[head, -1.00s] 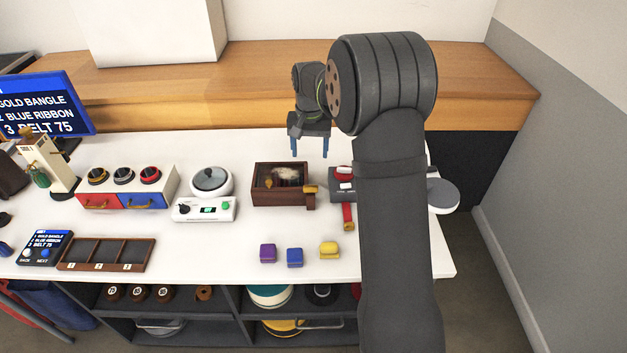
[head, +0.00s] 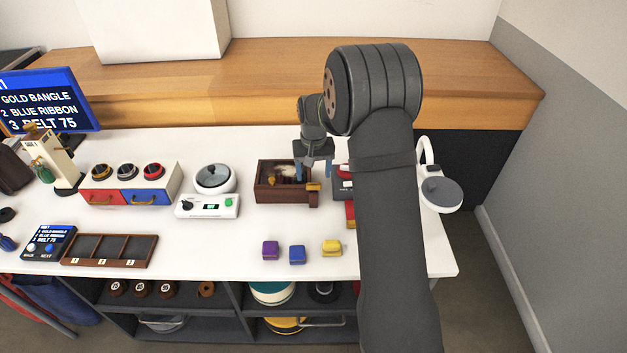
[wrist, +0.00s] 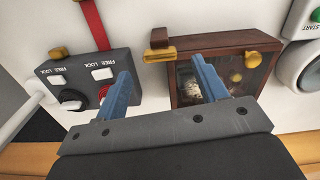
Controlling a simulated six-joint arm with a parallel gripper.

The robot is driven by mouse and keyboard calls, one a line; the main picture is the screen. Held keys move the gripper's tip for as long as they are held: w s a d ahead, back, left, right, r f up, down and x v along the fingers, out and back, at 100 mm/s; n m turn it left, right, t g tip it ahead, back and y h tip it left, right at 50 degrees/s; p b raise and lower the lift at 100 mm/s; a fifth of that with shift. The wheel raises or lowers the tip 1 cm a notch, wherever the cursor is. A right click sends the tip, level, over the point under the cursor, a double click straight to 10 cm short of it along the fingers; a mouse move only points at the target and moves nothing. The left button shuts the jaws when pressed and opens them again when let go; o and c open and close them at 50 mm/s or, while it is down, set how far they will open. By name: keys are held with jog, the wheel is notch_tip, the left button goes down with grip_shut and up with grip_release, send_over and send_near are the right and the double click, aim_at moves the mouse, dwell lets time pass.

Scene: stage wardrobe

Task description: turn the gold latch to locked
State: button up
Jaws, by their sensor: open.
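The gold latch (head: 313,187) sits at the right front corner of a brown wooden box (head: 278,196) with a dark window. In the wrist view the gold latch (wrist: 160,54) lies crosswise beside the box's (wrist: 235,45) edge, next to a brown block. My gripper (head: 313,174) is open, its two blue fingers pointing down. In the wrist view my gripper's fingers (wrist: 160,70) stand on either side of the latch in the picture, with nothing between them. I cannot tell whether they touch the latch.
A grey panel (wrist: 88,72) marked FREE and LOCK, with a red strap (wrist: 92,25), is close beside the box. A white device with a round lid (head: 213,182) stands to the left. Purple (head: 270,250), blue and yellow blocks lie in front.

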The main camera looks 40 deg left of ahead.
aim_at(313, 183)
jog(key=shift+f, duration=2)
jog(key=c, duration=1)
jog(key=shift+m, duration=0.9)
jog(key=o, duration=1)
notch_tip(313, 183, up, 18)
jog(key=shift+f, duration=0.2)
